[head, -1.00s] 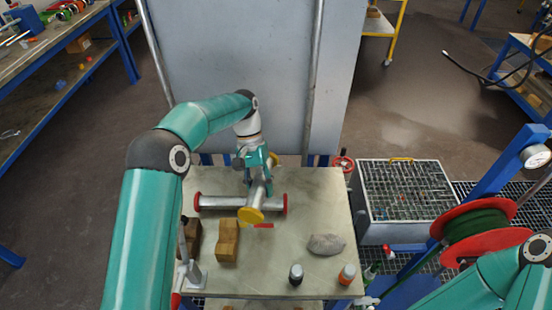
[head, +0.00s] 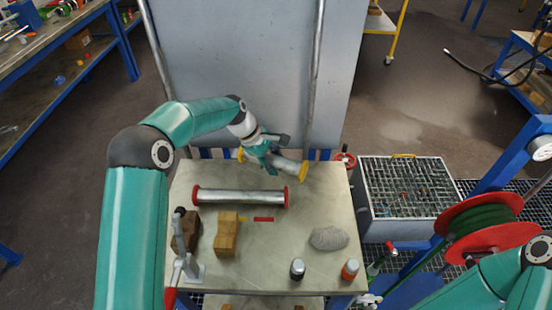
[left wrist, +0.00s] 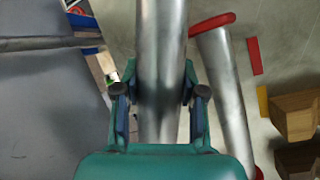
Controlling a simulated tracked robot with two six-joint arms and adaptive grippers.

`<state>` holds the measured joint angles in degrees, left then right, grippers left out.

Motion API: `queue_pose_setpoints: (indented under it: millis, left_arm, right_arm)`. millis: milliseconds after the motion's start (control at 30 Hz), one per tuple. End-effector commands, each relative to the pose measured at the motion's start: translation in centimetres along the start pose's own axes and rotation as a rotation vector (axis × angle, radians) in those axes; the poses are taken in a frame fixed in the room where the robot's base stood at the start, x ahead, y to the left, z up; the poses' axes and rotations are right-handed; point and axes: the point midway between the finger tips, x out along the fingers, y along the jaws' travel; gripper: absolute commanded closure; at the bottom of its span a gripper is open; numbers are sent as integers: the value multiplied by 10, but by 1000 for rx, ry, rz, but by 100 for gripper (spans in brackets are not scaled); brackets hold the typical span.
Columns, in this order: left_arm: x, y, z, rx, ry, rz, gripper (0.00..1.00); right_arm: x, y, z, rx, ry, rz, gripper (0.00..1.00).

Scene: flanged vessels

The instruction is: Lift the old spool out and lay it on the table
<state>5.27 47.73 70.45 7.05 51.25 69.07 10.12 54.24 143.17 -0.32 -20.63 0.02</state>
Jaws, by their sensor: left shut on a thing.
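A grey metal spool with yellow end flanges (head: 289,165) is at the back edge of the table, slightly tilted in the picture. My left gripper (head: 271,158) is shut on its middle. In the left wrist view its pipe (left wrist: 161,60) runs between both fingers, and its ends are out of that view. A second grey spool with red end flanges (head: 240,198) lies on the table in front of it, apart from the gripper. It also shows right of the fingers in the left wrist view (left wrist: 224,90). Which spool is the old one, I cannot tell. My right gripper is out of view.
The table (head: 310,205) has clear room at its middle and right. Wooden blocks (head: 227,236), a grey rag (head: 328,238) and two small bottles (head: 297,268) stand towards the front. A tall grey panel (head: 240,80) rises behind. A grated bin (head: 408,195) is on the right.

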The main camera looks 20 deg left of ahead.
Motion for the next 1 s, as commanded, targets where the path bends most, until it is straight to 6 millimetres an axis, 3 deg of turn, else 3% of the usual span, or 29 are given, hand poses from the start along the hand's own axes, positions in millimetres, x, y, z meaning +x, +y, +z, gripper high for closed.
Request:
queue_pose_setpoints:
  millis: [100,300,1000]
  left_arm:
    - [3,15,-3,-167,50,76,100]
    - [4,27,-6,-322,95,138,100]
    - [8,28,-9,-356,101,153,100]
  right_arm:
    - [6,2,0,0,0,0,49]
    - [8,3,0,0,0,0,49]
    - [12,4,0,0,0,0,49]
